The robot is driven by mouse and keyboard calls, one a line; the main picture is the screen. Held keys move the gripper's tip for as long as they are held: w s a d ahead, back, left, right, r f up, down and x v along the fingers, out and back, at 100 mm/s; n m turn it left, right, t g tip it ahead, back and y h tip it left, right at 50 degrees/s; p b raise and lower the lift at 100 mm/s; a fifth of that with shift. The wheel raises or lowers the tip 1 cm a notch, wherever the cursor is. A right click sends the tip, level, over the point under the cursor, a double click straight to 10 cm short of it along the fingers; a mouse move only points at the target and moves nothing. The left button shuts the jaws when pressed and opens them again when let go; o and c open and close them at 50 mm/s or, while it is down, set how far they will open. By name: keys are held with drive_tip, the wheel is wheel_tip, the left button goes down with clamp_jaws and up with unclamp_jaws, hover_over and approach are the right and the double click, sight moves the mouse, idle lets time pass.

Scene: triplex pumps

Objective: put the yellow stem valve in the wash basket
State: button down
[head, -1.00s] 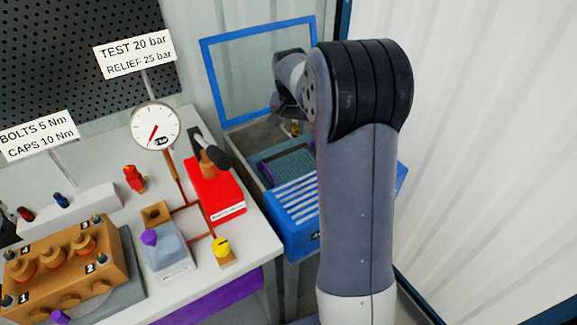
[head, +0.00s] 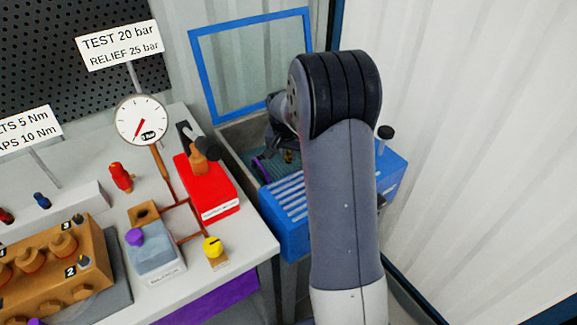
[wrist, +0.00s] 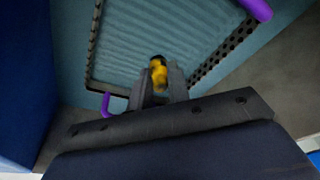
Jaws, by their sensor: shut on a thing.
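The yellow stem valve (wrist: 158,74) is held between the two fingers of my gripper (wrist: 160,88), its dark end pointing away from the palm. In the head view the valve (head: 289,156) is small and partly hidden beside my arm. The wash basket (wrist: 212,62) has a dark perforated rim and purple handles. My gripper is over its near part, with the ribbed teal surface beyond the valve. I cannot tell whether the valve touches the bottom. In the head view, my arm hides most of the basket.
The basket is in a blue parts washer (head: 284,232) with its framed clear lid (head: 250,65) raised. The bench at left carries a red box (head: 207,190), a pressure gauge (head: 142,120), a yellow-topped fitting (head: 213,247) and a brass pump block (head: 50,260).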

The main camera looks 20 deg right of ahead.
sight(288, 162)
drive_tip(key=shift+f, duration=2.2)
drive_tip(key=shift+f+b, duration=0.25)
drive_tip(key=shift+b, duration=0.05)
drive_tip(key=c, duration=1.3)
unclamp_jaws()
drive_tip(key=shift+r, duration=0.15)
drive_tip(key=shift+c, duration=0.2)
drive_tip(key=p+v, duration=0.1)
drive_tip(key=v, duration=1.1)
drive_tip(key=shift+o, duration=0.4)
drive_tip(key=shift+s+r, duration=0.1)
drive_tip(key=shift+r, duration=0.05)
